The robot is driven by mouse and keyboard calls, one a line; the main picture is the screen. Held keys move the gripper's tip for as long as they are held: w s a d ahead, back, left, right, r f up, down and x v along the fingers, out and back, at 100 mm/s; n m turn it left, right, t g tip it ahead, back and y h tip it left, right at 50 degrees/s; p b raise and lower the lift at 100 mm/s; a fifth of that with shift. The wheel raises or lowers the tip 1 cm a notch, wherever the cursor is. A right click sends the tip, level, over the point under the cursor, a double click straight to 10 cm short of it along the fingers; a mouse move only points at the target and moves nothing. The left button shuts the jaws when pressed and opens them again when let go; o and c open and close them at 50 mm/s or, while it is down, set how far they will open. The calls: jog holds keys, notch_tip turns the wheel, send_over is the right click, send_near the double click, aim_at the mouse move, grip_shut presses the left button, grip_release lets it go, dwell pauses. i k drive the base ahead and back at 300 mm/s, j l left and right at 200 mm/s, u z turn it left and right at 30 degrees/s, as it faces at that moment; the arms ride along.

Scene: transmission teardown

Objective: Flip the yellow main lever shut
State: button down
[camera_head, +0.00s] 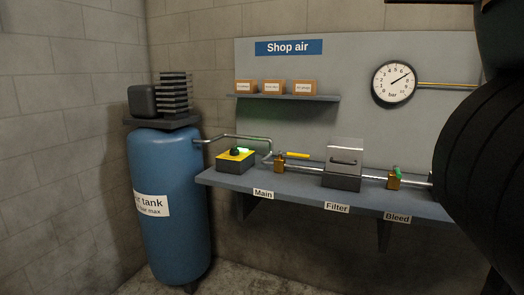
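The yellow main lever (297,155) sits on a brass valve (279,165) above the "Main" label (263,194). The lever points right, roughly in line with the pipe. It lies between the yellow switch box and the filter housing. My gripper is not in view. A large dark part, which looks like my own arm, fills the right edge and hides that end of the bench and board.
The grey bench (225,179) carries a yellow box (235,160) with a lit green switch, a filter housing (342,165) and a green-handled bleed valve (394,179). A gauge (394,83) reads well above zero. A blue tank (168,230) stands left.

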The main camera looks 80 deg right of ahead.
aim_at(295, 155)
jog(key=i+j+u, duration=0.1)
jog(key=i+u, duration=0.15)
jog(key=u, duration=0.15)
jog(key=i+u, duration=0.5)
jog(key=u, duration=0.25)
jog(key=i+l+u, duration=0.1)
jog(key=i+u, duration=0.15)
jog(key=u, duration=0.15)
jog(key=i+u, duration=0.15)
jog(key=i+z, duration=0.1)
jog(key=z, duration=3.25)
